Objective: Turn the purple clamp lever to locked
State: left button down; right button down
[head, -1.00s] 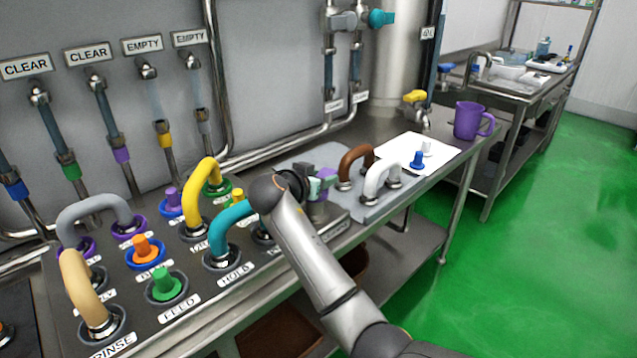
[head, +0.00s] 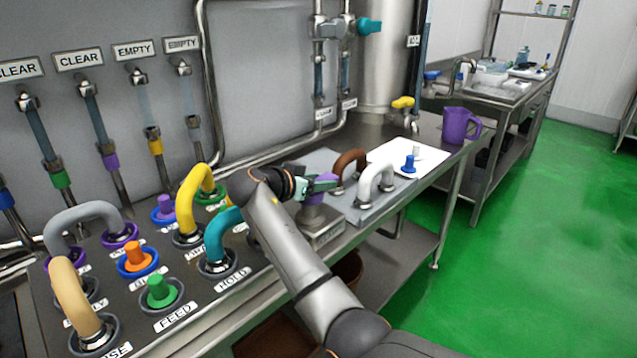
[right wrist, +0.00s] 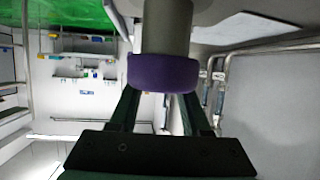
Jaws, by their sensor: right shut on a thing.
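The purple clamp lever (head: 326,178) is in the middle of the head view, on top of a small grey box-like base (head: 323,228) at the bench edge. My right gripper (head: 312,187), with greenish fingers, is at the lever and shut on it. In the right wrist view the purple piece (right wrist: 163,73) sits between my two dark fingers, in front of a grey post (right wrist: 167,27). The gripper partly hides the lever in the head view, so I cannot tell its exact angle. My left gripper is not in view.
Left of the clamp is a panel of coloured handles, including a teal one (head: 220,238) and a yellow one (head: 190,195). Right of it are brown (head: 348,160) and white (head: 372,175) handles on a grey plate. A purple jug (head: 458,125) stands farther back on the bench.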

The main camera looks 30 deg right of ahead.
jog(key=shift+f, duration=0.2)
jog(key=shift+c, duration=1.8)
grip_release()
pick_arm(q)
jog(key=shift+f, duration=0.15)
pick_arm(e)
jog(key=shift+r, duration=0.1)
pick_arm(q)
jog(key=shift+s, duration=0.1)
pick_arm(e)
jog(key=shift+a, duration=0.1)
jog(key=shift+s+a+r, duration=0.1)
jog(key=shift+a+r, duration=0.05)
jog(key=shift+a, duration=0.05)
jog(key=v, duration=1.1)
jog(key=shift+s+a+r, duration=0.15)
jog(key=shift+a+r, duration=0.05)
jog(key=shift+a, duration=0.15)
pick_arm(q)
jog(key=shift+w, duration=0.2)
